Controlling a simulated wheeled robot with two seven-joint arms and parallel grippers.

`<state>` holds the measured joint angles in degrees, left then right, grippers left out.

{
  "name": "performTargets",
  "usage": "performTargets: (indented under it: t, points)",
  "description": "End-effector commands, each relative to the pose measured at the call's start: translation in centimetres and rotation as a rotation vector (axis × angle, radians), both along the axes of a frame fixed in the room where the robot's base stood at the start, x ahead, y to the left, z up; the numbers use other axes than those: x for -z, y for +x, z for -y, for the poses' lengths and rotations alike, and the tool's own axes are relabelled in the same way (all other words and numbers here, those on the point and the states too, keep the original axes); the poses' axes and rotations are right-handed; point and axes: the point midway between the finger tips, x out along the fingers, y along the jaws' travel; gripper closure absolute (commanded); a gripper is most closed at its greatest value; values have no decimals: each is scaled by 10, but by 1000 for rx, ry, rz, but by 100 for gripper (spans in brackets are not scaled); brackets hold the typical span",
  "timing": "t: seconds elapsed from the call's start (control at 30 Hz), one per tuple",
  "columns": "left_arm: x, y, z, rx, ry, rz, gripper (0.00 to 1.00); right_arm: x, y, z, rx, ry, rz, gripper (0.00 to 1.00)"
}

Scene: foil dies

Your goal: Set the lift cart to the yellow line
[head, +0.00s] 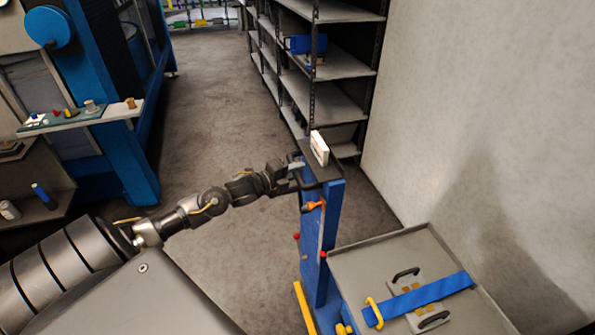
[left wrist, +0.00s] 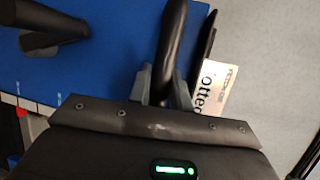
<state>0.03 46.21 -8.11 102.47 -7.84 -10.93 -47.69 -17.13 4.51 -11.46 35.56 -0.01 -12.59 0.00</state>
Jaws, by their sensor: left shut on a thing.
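The lift cart has a blue mast (head: 329,215) with a black handle at its top and a grey platform (head: 375,253) to its right. My left gripper (head: 290,178) is at the top of the mast, shut on the black handle. In the left wrist view, the fingers (left wrist: 170,85) close around the black handle bar (left wrist: 173,35) beside the cart's blue panel (left wrist: 110,60). A yellow strip (head: 303,308) shows low on the mast's left side; I cannot tell whether it is the yellow line. My right gripper is not in view.
A die (head: 418,300) with black handles and a blue strap (head: 430,295) lies on the platform. A white card (head: 319,148) stands on the mast top. Grey shelving (head: 335,95) is behind, a pale wall at right. A blue machine (head: 120,110) stands left; the floor between is clear.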

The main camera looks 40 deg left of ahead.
Motion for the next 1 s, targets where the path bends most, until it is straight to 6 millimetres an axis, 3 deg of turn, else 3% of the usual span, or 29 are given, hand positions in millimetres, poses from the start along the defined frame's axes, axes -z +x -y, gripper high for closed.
performTargets:
  t: [0.17, 0.2, 0.37, 0.73, 1.0]
  points:
    - [3, -1, 1, 2, 1, -5, 100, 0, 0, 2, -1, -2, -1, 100]
    - [3, -1, 1, 2, 1, -6, 78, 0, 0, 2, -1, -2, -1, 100]
    - [2, 0, 1, 2, 1, -4, 59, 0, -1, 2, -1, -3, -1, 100]
    - [2, -5, 0, 1, 3, -4, 59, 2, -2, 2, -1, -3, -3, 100]
    - [-3, -47, -9, 4, 4, -7, 59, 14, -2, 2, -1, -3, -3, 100]
